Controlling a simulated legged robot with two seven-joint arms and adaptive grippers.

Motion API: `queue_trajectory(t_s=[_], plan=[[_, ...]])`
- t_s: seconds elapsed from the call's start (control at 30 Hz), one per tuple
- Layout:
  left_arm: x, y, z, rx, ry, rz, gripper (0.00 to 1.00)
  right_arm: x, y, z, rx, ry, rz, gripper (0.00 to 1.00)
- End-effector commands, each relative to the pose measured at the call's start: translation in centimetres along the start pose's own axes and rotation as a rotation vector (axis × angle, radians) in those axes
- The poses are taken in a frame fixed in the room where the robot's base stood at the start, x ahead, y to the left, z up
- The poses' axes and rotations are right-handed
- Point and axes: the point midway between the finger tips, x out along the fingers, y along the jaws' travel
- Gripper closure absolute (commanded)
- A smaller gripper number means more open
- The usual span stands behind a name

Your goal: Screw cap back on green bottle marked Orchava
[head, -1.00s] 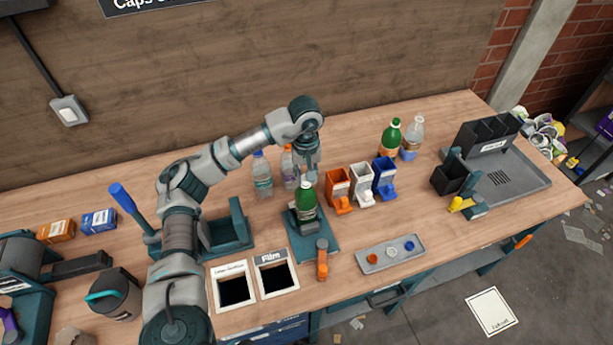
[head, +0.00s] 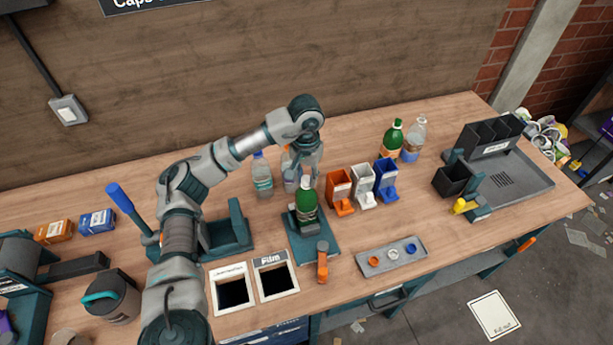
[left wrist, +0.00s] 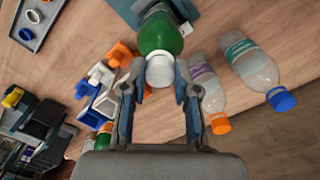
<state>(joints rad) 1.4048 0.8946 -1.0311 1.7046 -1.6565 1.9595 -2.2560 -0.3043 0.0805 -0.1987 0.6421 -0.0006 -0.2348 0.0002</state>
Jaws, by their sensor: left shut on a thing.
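A green bottle (head: 306,203) stands upright in a teal clamp stand (head: 322,246) with an orange handle. My left gripper (head: 305,183) points down over its neck. In the left wrist view the gripper (left wrist: 161,72) is shut on a white cap (left wrist: 160,70), which lines up with the top of the green bottle (left wrist: 158,35). I cannot tell whether the cap is seated on the neck. The bottle's brand name is not readable. My right gripper is not in view.
A blue-capped clear bottle (head: 262,175) and an orange-capped bottle (left wrist: 207,85) stand close by. Orange (head: 338,188), white (head: 363,190) and blue (head: 385,178) dispensers stand to the right. A grey tray (head: 366,268) holds loose caps. Another green bottle (head: 391,142) stands behind.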

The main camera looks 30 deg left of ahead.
Motion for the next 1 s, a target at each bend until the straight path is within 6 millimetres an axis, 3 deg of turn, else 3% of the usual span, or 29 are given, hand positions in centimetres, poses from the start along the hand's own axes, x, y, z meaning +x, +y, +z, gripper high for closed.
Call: queue_trajectory(t_s=[0.23,0.5,0.53,0.63,1.0], plan=[[0.24,0.00,-0.04,0.337,0.000,0.000,1.00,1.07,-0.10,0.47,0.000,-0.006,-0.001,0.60],[0.11,0.00,-0.01,0.385,0.000,0.000,1.00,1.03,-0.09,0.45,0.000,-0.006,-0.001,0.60],[0.11,0.00,-0.01,0.385,0.000,0.000,0.68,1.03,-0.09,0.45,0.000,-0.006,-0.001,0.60],[0.10,0.00,0.00,0.384,0.000,0.000,0.43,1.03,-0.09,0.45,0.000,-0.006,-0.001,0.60],[-0.36,0.02,0.03,0.383,0.001,0.000,0.41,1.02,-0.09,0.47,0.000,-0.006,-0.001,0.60]])
